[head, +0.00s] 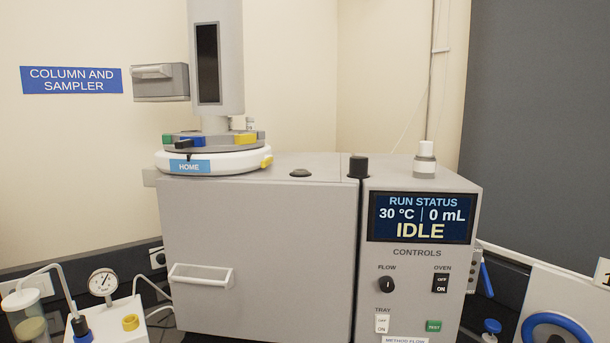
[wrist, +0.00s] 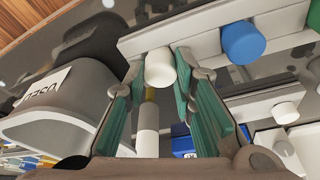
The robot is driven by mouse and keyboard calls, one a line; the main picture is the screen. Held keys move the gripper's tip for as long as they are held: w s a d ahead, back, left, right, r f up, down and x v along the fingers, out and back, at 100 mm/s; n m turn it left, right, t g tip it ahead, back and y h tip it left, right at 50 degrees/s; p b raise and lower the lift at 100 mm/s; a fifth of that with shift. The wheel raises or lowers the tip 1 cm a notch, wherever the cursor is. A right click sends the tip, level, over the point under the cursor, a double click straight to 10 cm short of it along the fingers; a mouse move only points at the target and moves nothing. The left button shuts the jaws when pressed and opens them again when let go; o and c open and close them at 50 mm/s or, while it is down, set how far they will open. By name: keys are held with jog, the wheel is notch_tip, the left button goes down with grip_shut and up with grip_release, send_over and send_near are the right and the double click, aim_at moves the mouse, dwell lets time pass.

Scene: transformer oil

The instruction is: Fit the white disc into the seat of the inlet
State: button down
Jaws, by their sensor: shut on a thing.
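My gripper (wrist: 160,85) shows in the wrist view, with teal pads on both fingers. Its fingertips are closed on a small white round piece, the white disc (wrist: 160,67), which lies in front of a pale grey bar. I cannot tell whether the disc touches the bar. My gripper is not seen in the head view. In the head view, a low dark round fitting (head: 301,173) sits on top of the grey instrument (head: 262,240). A black knob (head: 358,165) stands to its right. I cannot tell which of these is the inlet, and no empty seat can be made out.
In the wrist view, a blue round piece (wrist: 243,42) and another white one (wrist: 285,112) are right of my gripper. A grey bin (wrist: 60,108) is close on the left. In the head view, a sampler tower (head: 218,60) and a small bottle (head: 425,160) stand on the instrument.

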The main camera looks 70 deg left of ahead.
jog(key=shift+r+p, duration=0.4)
jog(key=shift+r, duration=1.5)
